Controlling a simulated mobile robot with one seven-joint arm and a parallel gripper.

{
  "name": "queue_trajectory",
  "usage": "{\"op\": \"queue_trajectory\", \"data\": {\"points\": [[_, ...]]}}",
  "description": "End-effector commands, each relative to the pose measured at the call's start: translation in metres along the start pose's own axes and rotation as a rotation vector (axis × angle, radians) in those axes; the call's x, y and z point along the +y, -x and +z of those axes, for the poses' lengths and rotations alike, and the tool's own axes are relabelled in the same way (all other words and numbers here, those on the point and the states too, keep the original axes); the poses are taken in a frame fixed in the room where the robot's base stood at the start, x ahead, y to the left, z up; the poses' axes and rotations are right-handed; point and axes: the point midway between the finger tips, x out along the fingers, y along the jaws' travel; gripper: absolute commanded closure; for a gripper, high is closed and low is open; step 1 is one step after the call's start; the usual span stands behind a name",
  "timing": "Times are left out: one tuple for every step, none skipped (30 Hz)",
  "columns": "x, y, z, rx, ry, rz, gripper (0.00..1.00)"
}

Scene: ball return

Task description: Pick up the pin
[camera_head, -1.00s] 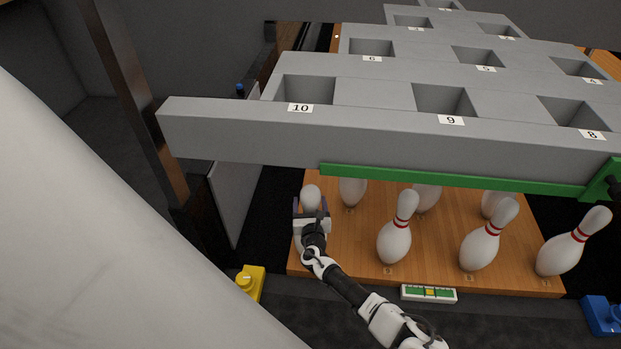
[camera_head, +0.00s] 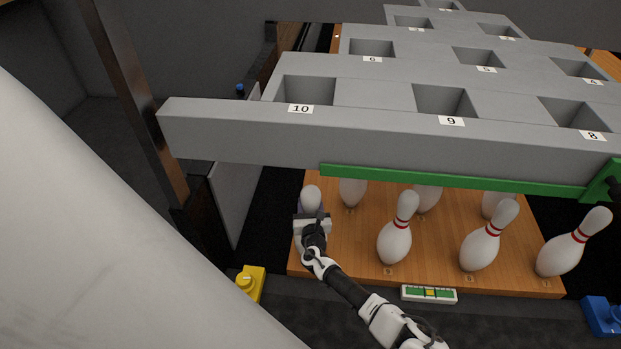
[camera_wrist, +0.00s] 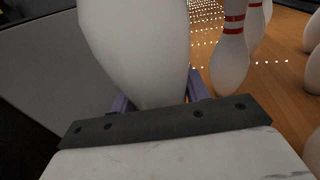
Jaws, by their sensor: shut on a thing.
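A white bowling pin (camera_head: 310,196) stands at the left end of the wooden pin deck (camera_head: 345,250). My gripper (camera_head: 312,214) is shut on this pin from the front. In the wrist view the pin (camera_wrist: 135,50) fills the upper left, with purple fingers on both sides of its lower part. The pin looks upright; its base is hidden behind my gripper.
Several other pins stand to the right, the nearest a red-striped pin (camera_head: 395,235). A grey slotted rack (camera_head: 380,137) with a green bar (camera_head: 450,181) hangs over the back of the deck. A yellow block (camera_head: 250,283) sits at front left.

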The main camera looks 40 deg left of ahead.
Motion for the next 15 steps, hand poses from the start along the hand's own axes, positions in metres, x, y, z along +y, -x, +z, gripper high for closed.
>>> {"op": "queue_trajectory", "data": {"points": [[-0.001, -0.001, 0.01, -0.008, -0.001, -0.002, 1.0], [-0.001, -0.001, 0.013, -0.008, -0.001, -0.002, 1.0], [-0.001, 0.0, 0.018, -0.008, -0.002, -0.003, 1.0], [-0.001, 0.0, 0.023, -0.008, -0.002, -0.003, 1.0], [-0.001, 0.0, 0.028, -0.009, -0.003, -0.002, 1.0], [-0.001, 0.001, 0.035, -0.009, -0.003, -0.001, 1.0], [-0.001, 0.001, 0.041, -0.009, -0.002, -0.001, 1.0], [-0.001, 0.001, 0.047, -0.009, -0.004, -0.001, 1.0], [-0.001, 0.002, 0.054, -0.009, -0.002, -0.002, 1.0], [-0.001, 0.002, 0.059, -0.01, -0.003, -0.002, 1.0], [-0.001, 0.002, 0.064, -0.009, -0.003, -0.002, 1.0], [-0.001, 0.002, 0.071, -0.01, -0.002, -0.002, 1.0], [-0.001, 0.003, 0.075, -0.01, -0.002, -0.001, 1.0], [-0.001, 0.003, 0.08, -0.009, -0.003, -0.001, 1.0], [-0.001, 0.003, 0.085, -0.01, -0.002, -0.001, 1.0]]}}
